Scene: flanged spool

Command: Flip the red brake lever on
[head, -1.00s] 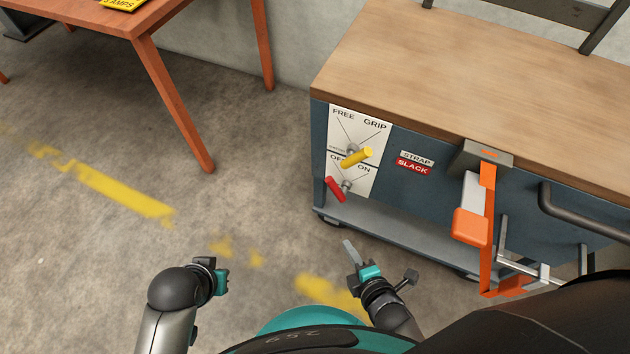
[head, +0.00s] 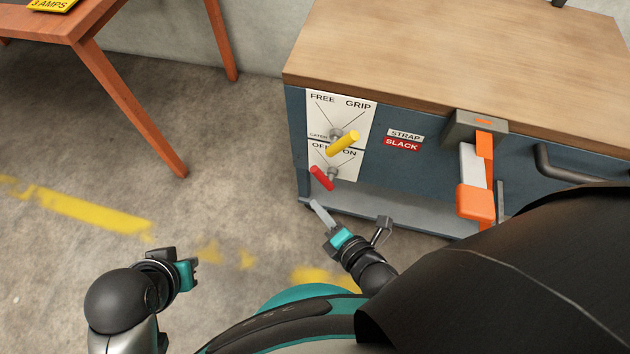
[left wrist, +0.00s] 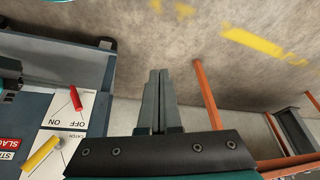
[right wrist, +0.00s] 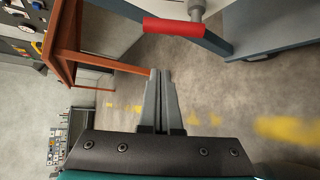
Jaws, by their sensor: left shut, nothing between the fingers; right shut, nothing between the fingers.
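The red brake lever (head: 321,178) is on the lower OFF/ON plate (head: 347,168) on the bench front. Its handle lies to the left of its grey pivot, on the OFF side. It also shows in the left wrist view (left wrist: 75,98) and at the top of the right wrist view (right wrist: 175,25). My right gripper (head: 316,206) is shut and empty, just below the lever and apart from it. My left gripper (head: 195,270) is shut and empty, low over the floor to the left, well away from the lever.
A yellow lever (head: 343,143) sits just above the red one, on the FREE/GRIP plate (head: 322,110). An orange strap buckle (head: 475,202) hangs on the bench front to the right. An orange-legged table (head: 130,105) stands at the left. The floor between is clear.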

